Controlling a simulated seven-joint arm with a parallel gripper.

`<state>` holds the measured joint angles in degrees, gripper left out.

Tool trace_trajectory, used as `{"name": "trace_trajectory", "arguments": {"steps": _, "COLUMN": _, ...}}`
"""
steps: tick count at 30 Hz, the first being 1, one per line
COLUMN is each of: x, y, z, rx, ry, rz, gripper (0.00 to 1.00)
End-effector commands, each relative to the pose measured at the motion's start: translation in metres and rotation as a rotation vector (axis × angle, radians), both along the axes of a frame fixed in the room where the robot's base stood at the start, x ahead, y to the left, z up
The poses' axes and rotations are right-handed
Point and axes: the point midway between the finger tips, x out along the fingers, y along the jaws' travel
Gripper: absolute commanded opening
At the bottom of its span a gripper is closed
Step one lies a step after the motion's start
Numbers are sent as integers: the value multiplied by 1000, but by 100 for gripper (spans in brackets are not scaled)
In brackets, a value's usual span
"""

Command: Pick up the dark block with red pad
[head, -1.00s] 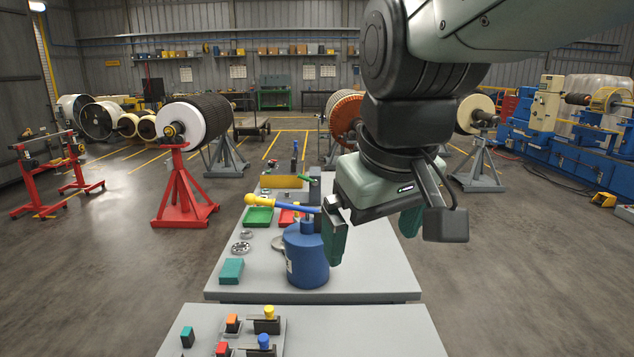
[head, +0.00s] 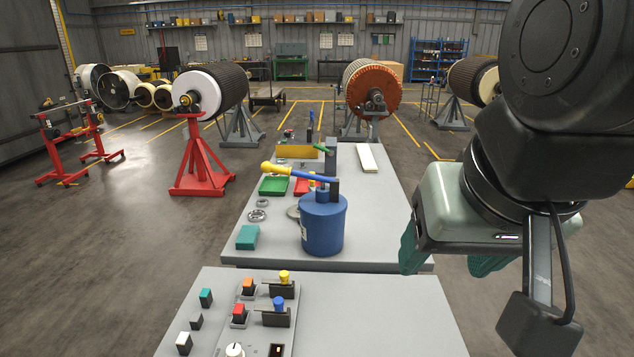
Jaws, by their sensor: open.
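The dark block with red pad (head: 239,316) sits upright on the near grey table, left of centre in the head view. Its red top shows clearly above a dark base. My gripper (head: 450,260) hangs to the right of it, well apart, beside the right edge of the tables in the picture. Its two green fingers are spread and nothing shows between them.
Close around it stand an orange-topped block (head: 248,287), a teal-topped block (head: 206,297), a white-topped block (head: 184,342) and blue- and yellow-topped pieces. A blue canister (head: 323,225) with a yellow-handled tool stands behind. The near table's right side is clear.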

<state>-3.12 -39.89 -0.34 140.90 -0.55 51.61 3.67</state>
Motion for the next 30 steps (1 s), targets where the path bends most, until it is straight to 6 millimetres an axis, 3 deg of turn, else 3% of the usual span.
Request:
{"name": "trace_trajectory", "arguments": {"steps": 8, "x": 95, "y": 46, "z": 7, "rx": 193, "ry": 137, "rz": -287, "gripper": 64}}
{"name": "trace_trajectory", "arguments": {"steps": 14, "x": 168, "y": 101, "z": -19, "rx": 297, "ry": 244, "rz": -553, "gripper": 64}}
{"name": "trace_trajectory", "arguments": {"steps": 17, "x": 201, "y": 134, "z": -44, "rx": 332, "ry": 292, "rz": -693, "gripper": 64}}
{"name": "trace_trajectory", "arguments": {"steps": 21, "x": 238, "y": 184, "z": -90, "rx": 360, "ry": 350, "rz": -893, "gripper": 64}}
{"name": "trace_trajectory", "arguments": {"steps": 25, "x": 261, "y": 233, "z": -144, "rx": 369, "ry": 385, "rz": -1080, "gripper": 64}}
{"name": "trace_trajectory", "arguments": {"steps": 30, "x": 273, "y": 291, "z": -222, "rx": 366, "ry": 403, "rz": -1311, "gripper": 64}}
